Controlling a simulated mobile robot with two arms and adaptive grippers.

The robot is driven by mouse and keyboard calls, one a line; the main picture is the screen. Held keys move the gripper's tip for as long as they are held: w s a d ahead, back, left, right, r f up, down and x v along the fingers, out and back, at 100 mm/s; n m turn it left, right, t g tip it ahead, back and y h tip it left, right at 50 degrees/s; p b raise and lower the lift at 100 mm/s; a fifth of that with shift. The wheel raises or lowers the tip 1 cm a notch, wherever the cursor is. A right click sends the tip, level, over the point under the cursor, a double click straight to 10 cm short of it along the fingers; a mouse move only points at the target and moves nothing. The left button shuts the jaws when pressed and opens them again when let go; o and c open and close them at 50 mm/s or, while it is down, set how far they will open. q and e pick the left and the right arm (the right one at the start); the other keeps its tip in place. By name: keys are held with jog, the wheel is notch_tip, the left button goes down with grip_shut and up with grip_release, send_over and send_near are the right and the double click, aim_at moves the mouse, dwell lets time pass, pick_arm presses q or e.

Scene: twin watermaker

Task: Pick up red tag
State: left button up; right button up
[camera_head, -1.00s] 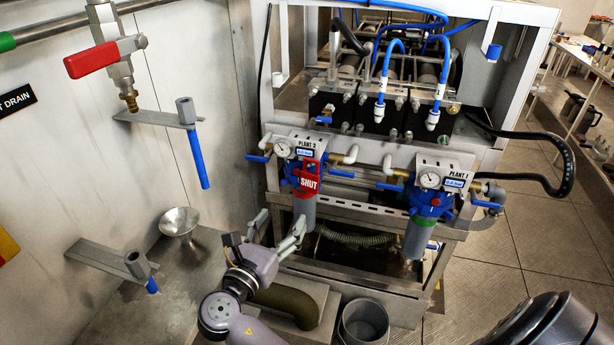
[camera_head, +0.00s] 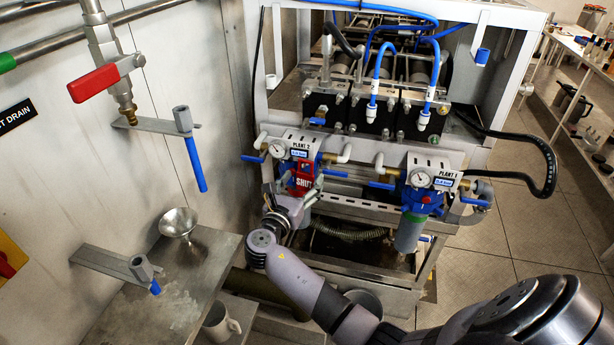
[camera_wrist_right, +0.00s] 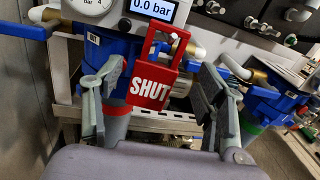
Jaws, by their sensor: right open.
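The red tag (camera_head: 301,181), marked SHUT, hangs on the front of the blue PLANT 2 filter unit. In the right wrist view the tag (camera_wrist_right: 151,85) hangs upright by its red loop, below a display reading 0.0 bar. My right gripper (camera_head: 292,190) is in front of the PLANT 2 unit, close to the tag and hiding its lower part in the head view. In the right wrist view my right gripper (camera_wrist_right: 152,98) is open, with one finger on each side of the tag. Whether either finger touches it cannot be told. My left gripper is not in view.
The PLANT 1 unit (camera_head: 421,190) with its gauge stands to the right. A metal funnel (camera_head: 178,223), a mug (camera_head: 221,322) and wall brackets with blue-tipped tubes are at the left. A grey bucket (camera_head: 364,303) stands below, partly behind my right arm.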

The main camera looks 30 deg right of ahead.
jog(key=shift+w+d, duration=0.25)
jog(key=shift+d, duration=0.15)
jog(key=c, duration=1)
jog(key=shift+c, duration=0.2)
